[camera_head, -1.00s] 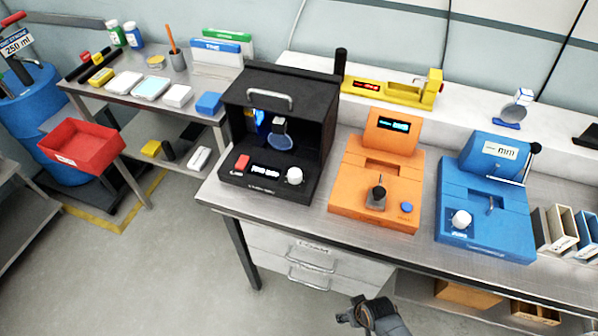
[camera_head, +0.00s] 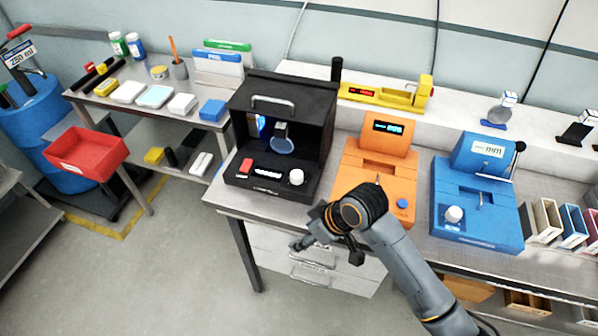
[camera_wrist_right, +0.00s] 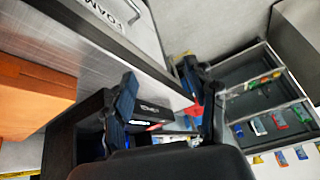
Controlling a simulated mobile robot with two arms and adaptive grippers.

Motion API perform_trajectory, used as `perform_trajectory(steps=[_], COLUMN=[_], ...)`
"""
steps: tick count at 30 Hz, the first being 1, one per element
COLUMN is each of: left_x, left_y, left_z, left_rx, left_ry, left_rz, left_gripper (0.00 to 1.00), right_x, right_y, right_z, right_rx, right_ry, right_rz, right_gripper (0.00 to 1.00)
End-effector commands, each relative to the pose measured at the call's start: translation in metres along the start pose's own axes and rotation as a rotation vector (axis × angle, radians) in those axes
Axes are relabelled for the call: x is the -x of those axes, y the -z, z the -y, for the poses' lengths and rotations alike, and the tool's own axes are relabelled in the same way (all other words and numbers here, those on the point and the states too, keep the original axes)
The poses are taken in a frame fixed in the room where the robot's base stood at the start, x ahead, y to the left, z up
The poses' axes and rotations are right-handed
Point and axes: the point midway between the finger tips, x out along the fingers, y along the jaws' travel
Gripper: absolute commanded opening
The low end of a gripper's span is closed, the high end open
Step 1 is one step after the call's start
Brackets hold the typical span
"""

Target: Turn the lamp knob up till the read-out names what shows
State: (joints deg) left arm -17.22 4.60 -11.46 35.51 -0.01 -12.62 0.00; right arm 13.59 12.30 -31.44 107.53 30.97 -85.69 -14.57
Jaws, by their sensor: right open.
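The black lamp box (camera_head: 283,110) stands on the metal bench, open at the front, with a round lens-like piece (camera_head: 283,145) inside. On its front panel are a red button (camera_head: 246,165), a small lit read-out (camera_head: 268,171) too small to read, and a white knob (camera_head: 296,177) at the right. My right gripper (camera_head: 325,250) is open and empty in front of the bench edge, below and apart from the knob. In the right wrist view its two fingers (camera_wrist_right: 163,105) are spread, with the dark box partly seen beyond them. My left gripper is not in view.
An orange device (camera_head: 375,160) and a blue device (camera_head: 475,205) stand to the right of the box. A yellow instrument (camera_head: 385,95) lies behind. A side table at the left holds small boxes, and a red bin (camera_head: 85,152) hangs nearby. Drawers (camera_head: 310,262) sit below the bench.

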Motion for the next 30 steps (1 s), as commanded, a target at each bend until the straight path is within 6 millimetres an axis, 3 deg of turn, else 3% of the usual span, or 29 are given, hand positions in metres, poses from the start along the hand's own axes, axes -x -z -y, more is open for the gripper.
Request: perform_trajectory(steps=[8, 15, 19, 23, 30], left_x=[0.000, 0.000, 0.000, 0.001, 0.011], left_y=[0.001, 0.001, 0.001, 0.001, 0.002], left_z=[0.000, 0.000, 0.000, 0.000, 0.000], left_rx=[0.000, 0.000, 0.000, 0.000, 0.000], left_ry=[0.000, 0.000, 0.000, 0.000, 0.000], left_rz=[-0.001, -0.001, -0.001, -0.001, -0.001], left_gripper=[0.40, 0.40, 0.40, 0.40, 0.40], right_x=[0.002, 0.028, 0.040, 0.043, 0.015], right_y=[0.059, 0.105, 0.117, 0.121, 0.119], right_z=[-0.043, -0.100, -0.119, -0.126, -0.126], right_rx=[0.192, 0.304, 0.322, 0.328, 0.327], right_ry=[0.029, 0.019, 0.009, 0.007, 0.008], right_rz=[0.038, 0.091, 0.105, 0.109, 0.110], right_gripper=[0.57, 0.57, 0.57, 0.57, 0.57])
